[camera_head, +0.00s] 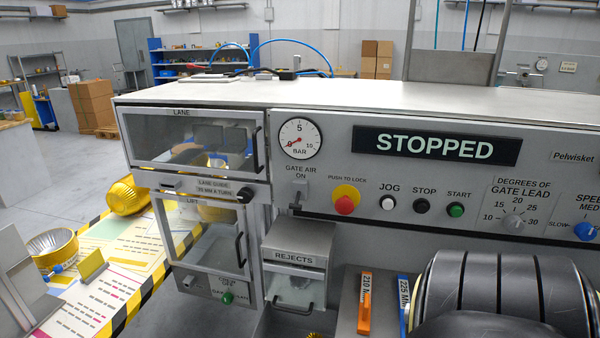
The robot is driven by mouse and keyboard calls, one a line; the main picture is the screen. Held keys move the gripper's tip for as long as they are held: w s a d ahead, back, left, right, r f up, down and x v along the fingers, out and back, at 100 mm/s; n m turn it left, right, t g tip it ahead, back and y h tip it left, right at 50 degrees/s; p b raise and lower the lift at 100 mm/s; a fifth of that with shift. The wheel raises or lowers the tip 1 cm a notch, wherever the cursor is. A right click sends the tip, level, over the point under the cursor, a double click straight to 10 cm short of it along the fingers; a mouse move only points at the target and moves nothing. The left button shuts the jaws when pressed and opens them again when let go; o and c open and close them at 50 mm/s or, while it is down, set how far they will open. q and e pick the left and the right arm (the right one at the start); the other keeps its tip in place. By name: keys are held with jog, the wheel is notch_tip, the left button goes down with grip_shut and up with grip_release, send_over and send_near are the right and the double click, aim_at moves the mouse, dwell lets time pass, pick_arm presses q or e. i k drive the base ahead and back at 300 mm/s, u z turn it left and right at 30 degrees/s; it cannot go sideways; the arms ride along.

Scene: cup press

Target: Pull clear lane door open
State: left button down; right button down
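The clear lane door (160,135) is a wide see-through panel in a grey frame at the upper left of the machine front, under the label LANE. It looks shut, with its frame in line with the front. Its dark upright bar handle (257,150) is at the right end. Gold cups and dark shapes show dimly behind the panel. Neither of my grippers is in view, and nothing touches the door or its handle.
Below are a black knob (246,193), the clear lift door (205,240) and the rejects box (294,262). The display (436,146) reads STOPPED. Gold cups (126,197) lie at the left. A large black ribbed form (495,285) covers the lower right.

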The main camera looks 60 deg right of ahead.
aim_at(261, 174)
jog(key=z, duration=1.2)
